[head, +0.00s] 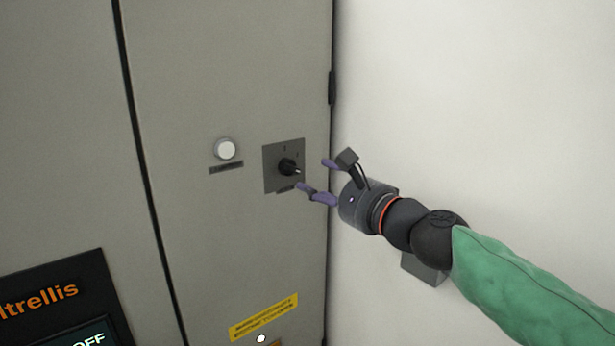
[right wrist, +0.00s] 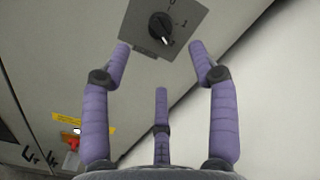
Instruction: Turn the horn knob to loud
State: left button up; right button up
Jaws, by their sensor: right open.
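The horn knob (head: 288,167) is a black rotary knob on a dark grey square plate (head: 270,182), mounted on the grey cabinet door. It also shows at the top of the right wrist view (right wrist: 161,28), with a white pointer mark towards the lower right and markings beside it on the plate. My right gripper (head: 314,176) is open and empty, just right of the knob, with its purple fingers apart. In the right wrist view its fingertips lie below and to either side of the knob, not closed on it. My left gripper is not in view.
A round white button (head: 225,149) with a dark label sits left of the plate. A yellow warning label (head: 264,316) is lower on the door. A dark panel with a display (head: 62,300) is at lower left. A white wall (head: 480,90) stands right of the cabinet.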

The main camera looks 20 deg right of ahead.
jog(key=shift+v, duration=1.25)
jog(key=shift+f, duration=0.1)
jog(key=w+a+f+n+g+h, duration=0.1)
jog(key=w+f+n+g+h, duration=0.3)
jog(key=f, duration=1.2)
jog(key=w+f+g+y, duration=0.15)
jog(key=w+f, duration=0.45)
jog(key=f, duration=1)
jog(key=s+a+f+n+g, duration=0.15)
jog(key=s+f, duration=0.25)
jog(key=f, duration=0.7)
jog(key=s+f+n+g+h, duration=0.1)
jog(key=s+f+n+g, duration=0.25)
jog(key=f, duration=0.75)
jog(key=s+a+f+n+g, duration=0.15)
jog(key=s+f, duration=0.35)
jog(key=f, duration=0.7)
jog(key=s+a+f+n+g+y, duration=0.1)
jog(key=s+a+f+n+g, duration=0.2)
jog(key=s+f, duration=0.45)
jog(key=s+a+f+n+g, duration=0.25)
jog(key=s+f, duration=0.25)
jog(key=s, duration=0.6)
notch_tip(320, 180, down, 28)
jog(key=a+n+b, duration=0.1)
jog(key=a+b, duration=0.1)
jog(key=b, duration=2.7)
jog(key=shift+w+f+n+t+b, duration=0.2)
jog(key=shift+w+n+t+b, duration=0.15)
jog(key=shift+t+b, duration=0.1)
